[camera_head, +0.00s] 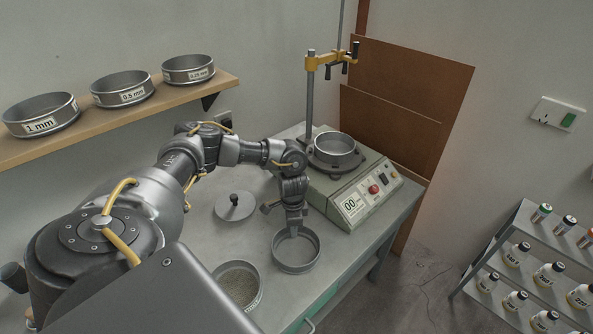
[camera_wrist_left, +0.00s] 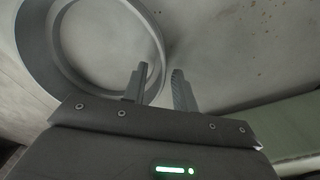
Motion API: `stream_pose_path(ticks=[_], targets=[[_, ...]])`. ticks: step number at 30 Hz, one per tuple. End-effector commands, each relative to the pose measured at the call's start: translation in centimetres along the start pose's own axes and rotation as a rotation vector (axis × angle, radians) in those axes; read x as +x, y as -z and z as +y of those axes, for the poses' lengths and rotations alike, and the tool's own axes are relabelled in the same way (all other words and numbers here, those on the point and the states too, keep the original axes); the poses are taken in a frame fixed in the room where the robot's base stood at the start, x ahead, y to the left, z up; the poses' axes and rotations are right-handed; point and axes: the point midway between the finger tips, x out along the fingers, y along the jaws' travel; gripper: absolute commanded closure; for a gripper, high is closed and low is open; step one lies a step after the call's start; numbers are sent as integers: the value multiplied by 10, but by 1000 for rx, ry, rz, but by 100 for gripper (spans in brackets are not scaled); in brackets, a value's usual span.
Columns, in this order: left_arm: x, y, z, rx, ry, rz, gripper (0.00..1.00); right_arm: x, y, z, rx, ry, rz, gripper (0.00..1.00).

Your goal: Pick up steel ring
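The steel ring (camera_head: 297,270) is an open grey hoop lying on the bench, in front of the control box. It also shows in the left wrist view (camera_wrist_left: 36,48), at the upper left, with bare bench seen through it. My left gripper (camera_head: 291,233) points down at the far side of the ring. In the left wrist view its two fingers (camera_wrist_left: 160,88) are apart, and the ring's near rim appears to run between them. Whether a finger touches the rim cannot be told. My right gripper is in neither view.
The control box (camera_head: 352,195) carries a sieve (camera_head: 335,155) and a post. Sieves (camera_head: 122,93) sit on the wall shelf; bottles stand at right.

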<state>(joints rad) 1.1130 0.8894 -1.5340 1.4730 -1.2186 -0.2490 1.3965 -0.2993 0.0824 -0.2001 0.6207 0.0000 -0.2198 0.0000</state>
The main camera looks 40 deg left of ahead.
Motion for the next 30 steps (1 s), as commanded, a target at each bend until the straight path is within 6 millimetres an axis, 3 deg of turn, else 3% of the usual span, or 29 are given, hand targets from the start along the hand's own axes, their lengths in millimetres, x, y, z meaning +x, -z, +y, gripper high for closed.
stream_pose_path(ticks=[9, 16, 30], targets=[[6, 0, 0, 0, 1, 1, 72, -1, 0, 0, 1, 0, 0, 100], [6, 0, 0, 0, 0, 1, 100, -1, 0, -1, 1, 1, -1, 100], [4, 1, 0, 0, 0, 3, 100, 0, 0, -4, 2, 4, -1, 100]])
